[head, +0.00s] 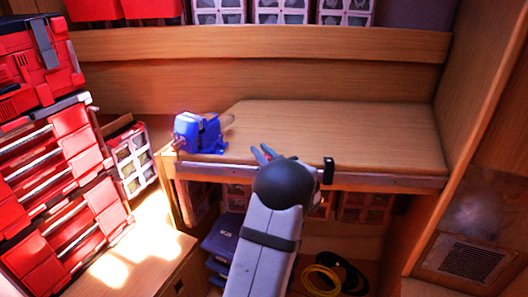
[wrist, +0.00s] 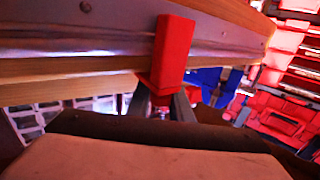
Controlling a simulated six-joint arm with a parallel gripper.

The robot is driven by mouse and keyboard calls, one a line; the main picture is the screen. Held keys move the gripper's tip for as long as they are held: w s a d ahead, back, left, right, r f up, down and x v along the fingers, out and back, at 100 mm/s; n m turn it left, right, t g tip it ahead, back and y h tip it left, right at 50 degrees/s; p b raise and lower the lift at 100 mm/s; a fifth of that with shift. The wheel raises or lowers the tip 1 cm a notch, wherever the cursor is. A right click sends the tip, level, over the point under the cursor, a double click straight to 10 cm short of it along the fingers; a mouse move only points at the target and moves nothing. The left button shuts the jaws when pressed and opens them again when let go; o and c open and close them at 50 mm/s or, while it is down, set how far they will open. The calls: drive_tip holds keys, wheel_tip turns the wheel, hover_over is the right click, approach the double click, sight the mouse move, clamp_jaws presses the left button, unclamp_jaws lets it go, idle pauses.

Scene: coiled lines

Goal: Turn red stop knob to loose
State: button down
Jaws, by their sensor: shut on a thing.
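The red stop knob (wrist: 173,48) stands out as a red bar with a wider red base in the wrist view, in front of the bench's metal edge strip. My gripper (wrist: 162,103) is shut on it, with one dark finger on each side of its lower part. In the head view my gripper (head: 267,153) is at the front edge of the wooden bench. Only a small bit of red shows between the fingers there, and my arm hides most of the knob. The knob's marks cannot be seen.
A blue vise (head: 200,133) stands on the bench's left end, left of my gripper. A small black block (head: 328,170) sits on the front edge to the right. Red tool boxes (head: 62,160) stand at the left. The bench top (head: 340,130) is mostly clear.

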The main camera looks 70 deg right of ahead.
drive_tip(key=shift+w+a+r+n+t+y, duration=0.15)
drive_tip(key=shift+n+t+y, duration=0.25)
drive_tip(key=shift+n+y, duration=0.2)
drive_tip(key=shift+w+a+r+n+t+y, duration=0.1)
drive_tip(key=shift+n+t+y, duration=0.35)
drive_tip(key=shift+y, duration=0.25)
drive_tip(key=c, duration=1.6)
unclamp_jaws()
drive_tip(key=shift+f, duration=0.1)
drive_tip(key=shift+a+f, duration=0.1)
drive_tip(key=shift+b+v, duration=0.95)
drive_tip(key=shift+v, duration=2.7)
